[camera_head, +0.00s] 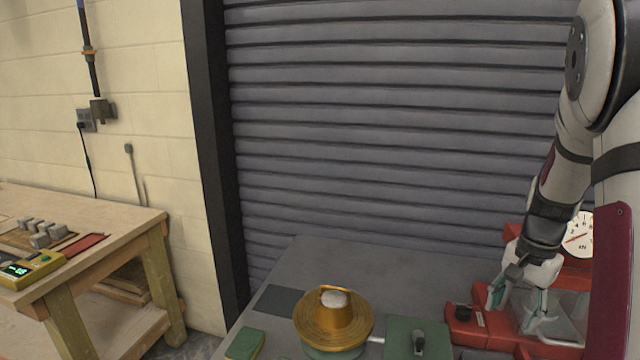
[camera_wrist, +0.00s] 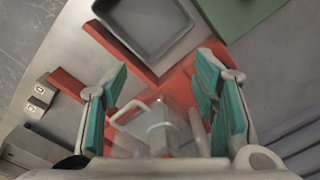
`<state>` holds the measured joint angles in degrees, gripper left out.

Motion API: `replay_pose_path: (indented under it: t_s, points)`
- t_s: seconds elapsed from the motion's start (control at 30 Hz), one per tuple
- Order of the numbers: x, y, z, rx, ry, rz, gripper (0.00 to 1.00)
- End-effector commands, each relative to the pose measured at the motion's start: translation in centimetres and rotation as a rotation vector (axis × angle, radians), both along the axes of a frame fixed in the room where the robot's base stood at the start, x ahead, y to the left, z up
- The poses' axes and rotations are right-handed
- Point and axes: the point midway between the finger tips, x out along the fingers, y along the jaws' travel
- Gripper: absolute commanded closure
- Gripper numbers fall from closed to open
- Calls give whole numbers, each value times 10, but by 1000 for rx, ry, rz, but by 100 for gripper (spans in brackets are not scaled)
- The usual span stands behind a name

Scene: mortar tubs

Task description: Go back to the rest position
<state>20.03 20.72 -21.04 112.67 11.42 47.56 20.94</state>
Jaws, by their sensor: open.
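My gripper (camera_head: 515,300) is low over the right side of the grey table, in front of the red scale with a white dial (camera_head: 578,238). Its two teal-padded fingers are spread apart in the wrist view (camera_wrist: 160,85). A clear vessel with a handle (camera_wrist: 155,128) shows between and below the fingers; I cannot tell whether either finger touches it. The same clear vessel shows partly in the head view (camera_head: 550,318), beside the fingers.
A brass cone-shaped piece with a pale top (camera_head: 325,325), a green block (camera_head: 245,344) and a green plate with a dark knob (camera_head: 418,340) are on the table. A grey square tray (camera_wrist: 145,30) lies beyond the fingers. A shutter (camera_head: 400,130) stands behind; a wooden bench (camera_head: 110,225) is left.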

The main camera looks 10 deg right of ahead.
Motion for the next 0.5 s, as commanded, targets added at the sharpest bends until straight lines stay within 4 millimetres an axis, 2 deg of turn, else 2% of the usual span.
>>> replay_pose_path:
  t_s: [0.27,0.5]
  points:
    - [2,35,31,0,-52,112,46]
    - [-5,88,71,-9,-121,283,46]
